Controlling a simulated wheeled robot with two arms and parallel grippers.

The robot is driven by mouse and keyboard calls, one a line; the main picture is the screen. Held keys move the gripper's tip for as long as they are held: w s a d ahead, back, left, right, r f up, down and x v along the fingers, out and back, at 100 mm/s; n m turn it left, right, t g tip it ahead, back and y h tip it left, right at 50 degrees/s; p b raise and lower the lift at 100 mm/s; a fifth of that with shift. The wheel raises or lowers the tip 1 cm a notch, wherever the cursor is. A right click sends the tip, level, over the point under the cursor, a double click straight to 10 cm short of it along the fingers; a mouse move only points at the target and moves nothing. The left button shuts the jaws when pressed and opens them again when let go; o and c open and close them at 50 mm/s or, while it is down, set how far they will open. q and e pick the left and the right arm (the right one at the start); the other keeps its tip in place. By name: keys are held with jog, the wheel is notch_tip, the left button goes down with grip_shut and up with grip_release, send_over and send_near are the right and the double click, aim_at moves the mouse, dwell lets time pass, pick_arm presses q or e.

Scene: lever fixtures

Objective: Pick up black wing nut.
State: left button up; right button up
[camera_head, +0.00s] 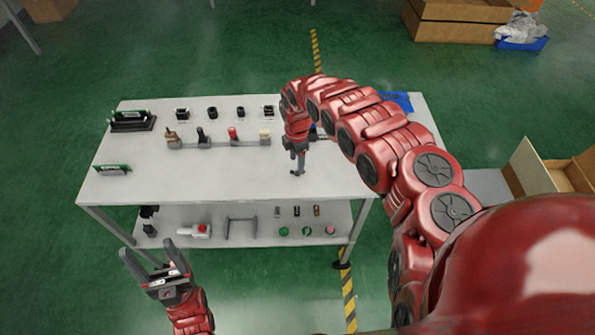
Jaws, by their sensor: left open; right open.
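I cannot tell for sure which thing is the black wing nut; several small black parts stand in a row near the back of the white table, among them a far left part (182,113), a round one (212,112) and a far right one (269,110). My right gripper (297,172) points down over the table, right of these parts and nearer the front. It is open, and I see nothing in it. My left gripper (152,258) is open and empty in front of the table's front left side, away from the tabletop parts.
A grey lever fixture (218,144) with brown, black, red and pale handles stands in front of the black parts. Circuit boards (130,121) sit at the left. Blue items (397,101) lie at the back right. The lower shelf (258,220) holds more parts. The table's front middle is clear.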

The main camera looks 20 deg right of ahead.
jog(key=shift+w+f+p, duration=0.15)
jog(key=shift+f+p, duration=0.5)
jog(key=shift+f, duration=0.7)
jog(key=shift+d+f, duration=0.2)
jog(key=shift+f, duration=1.15)
grip_shut()
